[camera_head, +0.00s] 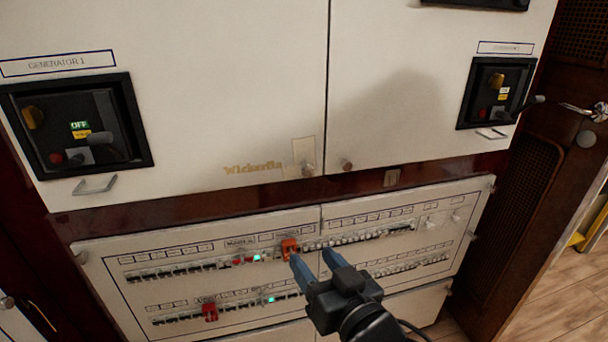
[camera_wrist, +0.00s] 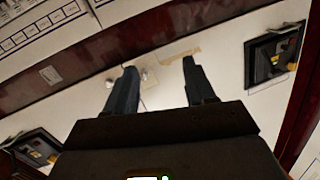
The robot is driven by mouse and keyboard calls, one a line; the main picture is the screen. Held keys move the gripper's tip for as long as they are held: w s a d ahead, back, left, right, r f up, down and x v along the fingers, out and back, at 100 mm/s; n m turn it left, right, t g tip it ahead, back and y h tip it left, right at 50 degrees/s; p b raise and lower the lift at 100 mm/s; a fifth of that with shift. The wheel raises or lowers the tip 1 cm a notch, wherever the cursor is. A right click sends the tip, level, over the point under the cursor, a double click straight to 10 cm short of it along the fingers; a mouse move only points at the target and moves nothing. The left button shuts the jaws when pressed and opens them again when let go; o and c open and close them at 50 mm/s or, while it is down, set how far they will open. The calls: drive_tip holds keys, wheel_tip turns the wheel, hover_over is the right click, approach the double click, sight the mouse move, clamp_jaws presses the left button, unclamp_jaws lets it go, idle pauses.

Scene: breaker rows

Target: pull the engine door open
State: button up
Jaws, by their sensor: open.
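No door in view carries a readable engine label, so I cannot tell which is the engine door. The upper left cabinet door (camera_head: 210,100) is cream, labelled GENERATOR 1, with a metal handle (camera_head: 95,184) and a small knob (camera_head: 308,170). The upper right cabinet door (camera_head: 420,60) has a knob (camera_head: 347,165) and a handle (camera_head: 491,133). Both look shut. My gripper (camera_head: 311,257) is open and empty, in front of the lower breaker panels, below the knobs. In the wrist view my gripper (camera_wrist: 159,65) spreads before the cabinet, with a knob (camera_wrist: 145,75) between its fingers.
The lower left breaker panel (camera_head: 110,255) and lower right breaker panel (camera_head: 480,200) hold rows of switches, with orange-red blocks (camera_head: 289,249) on the left one. Black switch boxes (camera_head: 78,128) sit on the upper doors. A wooden door (camera_head: 560,150) and wooden floor (camera_head: 540,305) lie right.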

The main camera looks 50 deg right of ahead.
sight(308, 174)
drive_tip(key=w+d+r+m+h, duration=0.1)
drive_tip(key=w+d+r, duration=0.1)
drive_tip(key=w+d, duration=0.2)
drive_tip(key=w+d+r+m+h, duration=0.1)
drive_tip(key=w+d+r, duration=0.1)
drive_tip(key=w+d, duration=0.3)
drive_tip(key=w+d+r+m+h, duration=0.1)
drive_tip(key=w+d+r, duration=0.1)
drive_tip(key=w+d, duration=0.2)
drive_tip(key=shift+w+d+r+g+p, duration=0.2)
drive_tip(key=shift+w+g+p, duration=0.1)
drive_tip(key=shift+w+g, duration=0.1)
drive_tip(key=shift+f, duration=0.1)
clamp_jaws()
